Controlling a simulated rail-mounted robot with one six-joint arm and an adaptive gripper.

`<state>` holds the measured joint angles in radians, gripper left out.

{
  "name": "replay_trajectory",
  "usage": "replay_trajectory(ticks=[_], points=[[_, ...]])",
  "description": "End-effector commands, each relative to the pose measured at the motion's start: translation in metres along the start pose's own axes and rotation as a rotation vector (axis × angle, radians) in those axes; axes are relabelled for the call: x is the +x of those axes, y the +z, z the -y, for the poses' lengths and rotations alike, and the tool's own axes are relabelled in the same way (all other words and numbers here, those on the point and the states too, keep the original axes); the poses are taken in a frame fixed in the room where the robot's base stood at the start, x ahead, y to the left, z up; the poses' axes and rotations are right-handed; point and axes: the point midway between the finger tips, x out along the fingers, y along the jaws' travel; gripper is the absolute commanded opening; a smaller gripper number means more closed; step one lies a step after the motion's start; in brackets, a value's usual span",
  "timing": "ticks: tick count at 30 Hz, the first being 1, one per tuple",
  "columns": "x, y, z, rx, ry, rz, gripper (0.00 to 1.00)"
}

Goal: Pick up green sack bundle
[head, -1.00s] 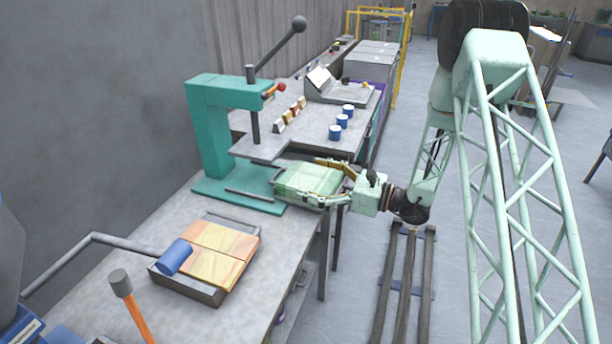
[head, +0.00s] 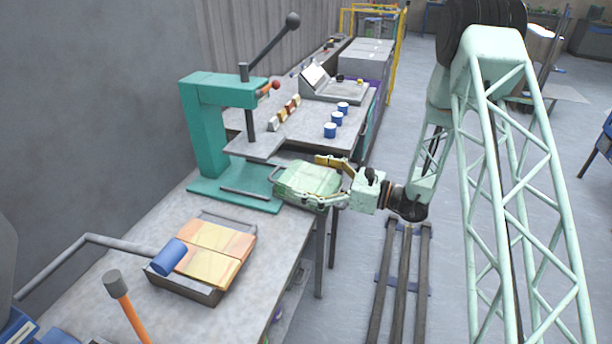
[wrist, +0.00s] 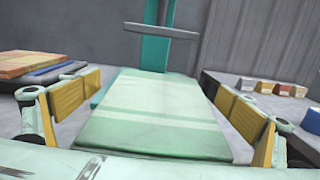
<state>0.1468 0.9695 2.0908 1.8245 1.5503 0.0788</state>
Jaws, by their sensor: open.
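The green sack bundle (head: 308,178) is a pale green, flat block with lighter bands, at the table corner beside the teal press in the head view. In the wrist view the bundle (wrist: 150,115) fills the middle, close in front of the palm. My gripper (head: 312,180) reaches in from the right with one finger on each side of the bundle. Its yellow finger pads show left and right of the bundle in the wrist view (wrist: 160,105). The jaws are open, with a visible gap on the right side. Contact on the left side is hard to tell. The bundle's underside is hidden.
The teal press (head: 205,140) with its lever stands just beyond the bundle. A tray (head: 205,290) with orange blocks and a blue roller lies nearer on the table. Blue cups (head: 337,119) and small blocks (head: 284,113) stand on the farther bench. Open floor lies to the right.

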Motion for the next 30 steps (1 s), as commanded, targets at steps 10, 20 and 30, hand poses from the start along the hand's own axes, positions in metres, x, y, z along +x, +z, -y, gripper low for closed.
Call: replay_trajectory(ticks=[10, 20, 30], points=[[-0.016, 0.0, 0.001, 0.0, -0.003, 0.0, 1.0], [-0.051, 0.0, 0.001, 0.0, -0.002, 0.0, 1.0], [-0.089, 0.0, 0.001, 0.0, -0.002, 0.0, 1.0]])
